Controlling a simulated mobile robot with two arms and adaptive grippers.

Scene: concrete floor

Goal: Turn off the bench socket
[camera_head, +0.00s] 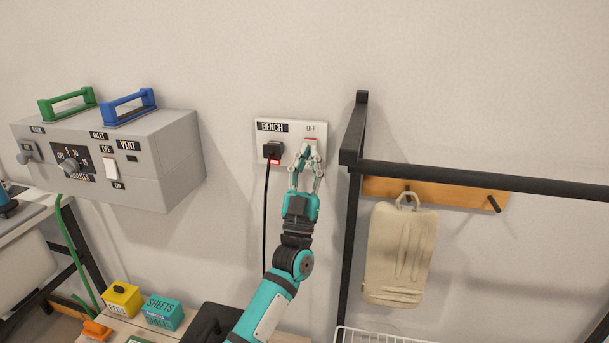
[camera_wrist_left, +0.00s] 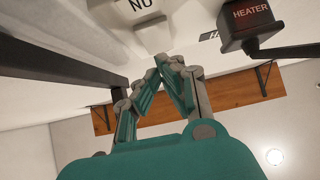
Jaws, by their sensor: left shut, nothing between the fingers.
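The bench socket (camera_head: 290,128) is a white wall plate labelled BENCH, with an OFF mark above its rocker switch (camera_head: 311,140). My left gripper (camera_head: 306,151) is shut and empty, in front of the switch and covering most of it. A black plug (camera_head: 272,150) with a cord sits in the plate's left half, with a red glow at its lower edge. I cannot tell whether the fingertips touch the switch.
A grey control box (camera_head: 150,160) with green and blue handles, a dial and a VENT switch is on the left. Small boxes (camera_head: 162,312) sit below left.

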